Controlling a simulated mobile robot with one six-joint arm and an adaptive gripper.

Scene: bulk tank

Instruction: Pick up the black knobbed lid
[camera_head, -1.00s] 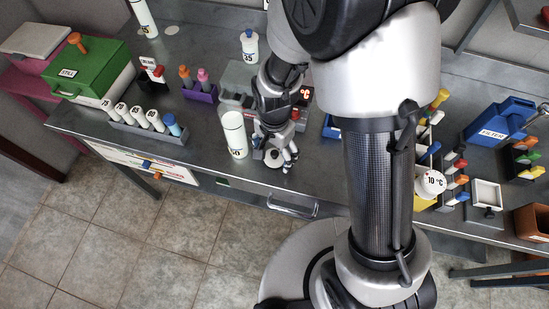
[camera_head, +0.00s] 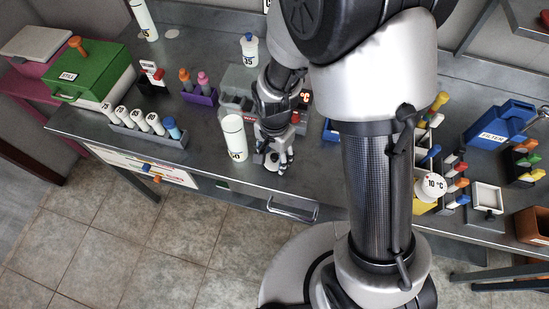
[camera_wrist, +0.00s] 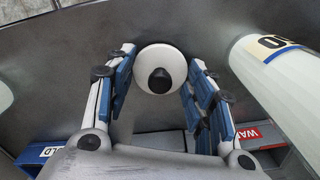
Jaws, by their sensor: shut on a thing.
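The lid (camera_wrist: 178,58) is a pale round disc with a black knob in its middle. In the wrist view it sits between the tips of my two blue-padded fingers, knob facing the camera. My gripper (camera_wrist: 160,75) is shut on it, one finger at each side. In the head view my gripper (camera_head: 275,162) points down near the front edge of the grey bench, just right of a tall white cylinder. There the lid is mostly hidden by the fingers. I cannot tell whether it is clear of the bench.
The tall white cylinder (camera_head: 234,140) stands close to the left of my gripper; it also shows in the wrist view (camera_wrist: 285,85). A rack of white bottles (camera_head: 150,132) stands further left. The bench front is fairly clear.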

